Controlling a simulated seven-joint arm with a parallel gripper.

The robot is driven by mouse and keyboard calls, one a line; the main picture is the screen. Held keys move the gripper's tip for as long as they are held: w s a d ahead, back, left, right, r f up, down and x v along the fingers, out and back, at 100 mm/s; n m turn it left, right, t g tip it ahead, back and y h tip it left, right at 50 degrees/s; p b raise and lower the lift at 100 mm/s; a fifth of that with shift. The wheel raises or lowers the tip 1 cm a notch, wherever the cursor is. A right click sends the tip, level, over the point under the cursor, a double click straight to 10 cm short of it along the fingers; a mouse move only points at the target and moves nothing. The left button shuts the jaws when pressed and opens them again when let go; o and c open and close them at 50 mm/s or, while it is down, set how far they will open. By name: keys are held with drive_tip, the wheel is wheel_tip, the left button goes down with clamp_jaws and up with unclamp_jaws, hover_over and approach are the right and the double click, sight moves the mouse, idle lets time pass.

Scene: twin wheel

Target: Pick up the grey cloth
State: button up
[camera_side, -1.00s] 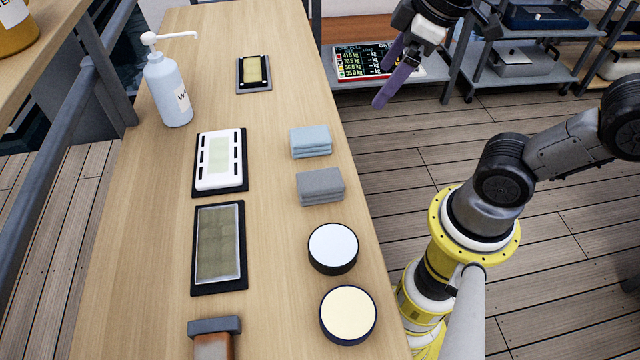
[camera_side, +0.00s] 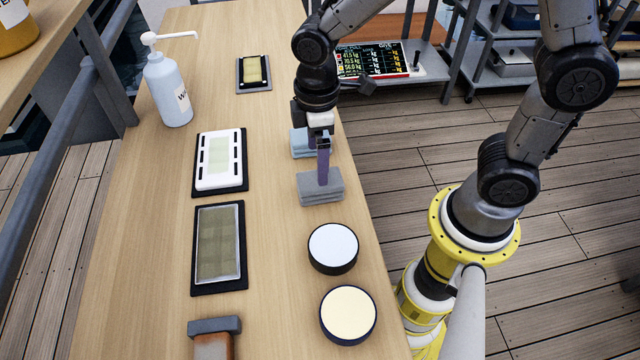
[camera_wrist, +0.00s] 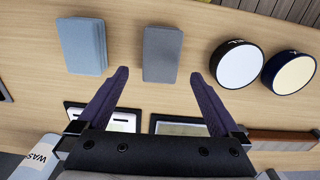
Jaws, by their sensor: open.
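The grey cloth (camera_side: 318,192) lies folded on the wooden table, in front of the light blue folded cloth (camera_side: 300,143). My gripper (camera_side: 323,180) points down over the grey cloth, its purple fingers low in front of it in the side view, hiding part of it. In the wrist view the grey cloth (camera_wrist: 162,54) lies ahead of and between my two spread fingertips (camera_wrist: 158,78), with nothing between the fingers. The blue cloth (camera_wrist: 83,45) is to its left in that view. I cannot tell whether a finger touches the grey cloth.
A white-topped round tin (camera_side: 333,248) and a cream-topped tin (camera_side: 348,314) stand nearer on the table. Bare wood separates the rows.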

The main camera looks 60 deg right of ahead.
sight(316, 180)
drive_tip(key=shift+a+f, duration=0.15)
drive_tip(key=shift+f, duration=3.45)
drive_tip(key=c, duration=1.3)
drive_tip(key=shift+r, duration=0.15)
drive_tip(key=shift+r, duration=0.55)
drive_tip(key=s+r, duration=0.1)
drive_tip(key=r, duration=0.1)
drive_tip(key=s+d+r, duration=0.1)
drive_tip(key=s+r, duration=0.1)
drive_tip(key=r, duration=0.1)
drive_tip(key=s+r, duration=0.1)
drive_tip(key=r, duration=0.2)
drive_tip(key=shift+s+d, duration=0.3)
drive_tip(key=s+d+r, duration=0.2)
drive_tip(key=s+r, duration=0.1)
drive_tip(key=s, duration=0.5)
drive_tip(key=shift+s+d+r, duration=0.35)
drive_tip(key=shift+d, duration=0.05)
